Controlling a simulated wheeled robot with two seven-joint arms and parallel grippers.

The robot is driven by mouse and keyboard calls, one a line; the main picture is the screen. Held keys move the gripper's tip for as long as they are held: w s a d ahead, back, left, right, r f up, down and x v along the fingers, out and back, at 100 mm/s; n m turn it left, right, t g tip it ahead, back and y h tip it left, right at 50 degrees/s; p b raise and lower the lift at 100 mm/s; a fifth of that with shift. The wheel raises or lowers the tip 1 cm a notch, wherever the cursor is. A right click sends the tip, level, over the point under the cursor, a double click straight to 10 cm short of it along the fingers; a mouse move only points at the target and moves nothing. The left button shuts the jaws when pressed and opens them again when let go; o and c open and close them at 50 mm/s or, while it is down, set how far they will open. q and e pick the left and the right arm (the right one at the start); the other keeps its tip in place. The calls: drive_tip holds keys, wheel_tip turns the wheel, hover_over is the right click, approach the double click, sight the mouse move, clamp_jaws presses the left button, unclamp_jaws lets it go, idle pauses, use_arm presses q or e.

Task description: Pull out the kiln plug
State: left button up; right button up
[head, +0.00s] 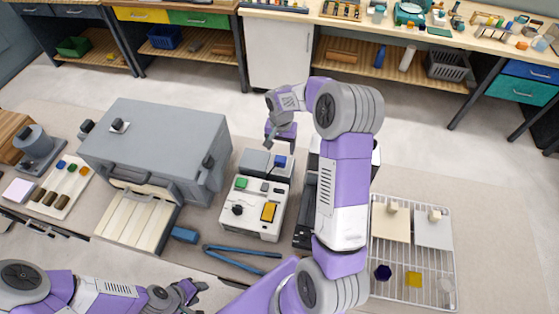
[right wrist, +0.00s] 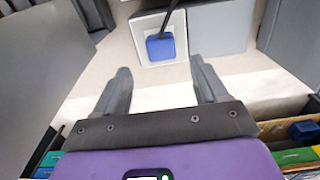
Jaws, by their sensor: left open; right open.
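The kiln plug is a blue block (right wrist: 160,47) with a black cord, seated in a white socket plate (right wrist: 143,66) in the right wrist view. In the head view the blue plug (head: 280,161) sits on a grey box (head: 258,160) behind the white control box (head: 240,215). My right gripper (head: 280,144) is open and empty, just behind the plug in the head view. In the right wrist view its fingers (right wrist: 160,72) point toward the plug, one to either side, with a gap to it. My left gripper (head: 190,292) is open and empty at the bottom left.
The grey kiln (head: 165,135) stands left of the control box, its cream-lined door (head: 135,220) lowered. Blue tongs (head: 240,251) and a blue block (head: 185,235) lie in front. A wire rack (head: 428,265) holding pale boards is at the right. My right arm hides part of the table's middle.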

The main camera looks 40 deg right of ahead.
sight(280, 159)
drive_tip(key=shift+w+f, duration=0.1)
drive_tip(key=shift+f, duration=0.1)
wheel_tip(280, 159, down, 8)
drive_tip(key=b, duration=0.6)
idle(1.1)
drive_tip(key=shift+c, duration=0.4)
drive_tip(key=c, duration=1.2)
drive_tip(key=shift+r, duration=0.1)
drive_tip(key=shift+c, duration=0.2)
drive_tip(key=shift+r, duration=0.1)
drive_tip(key=shift+r+p, duration=1.8)
drive_tip(key=shift+r, duration=1.05)
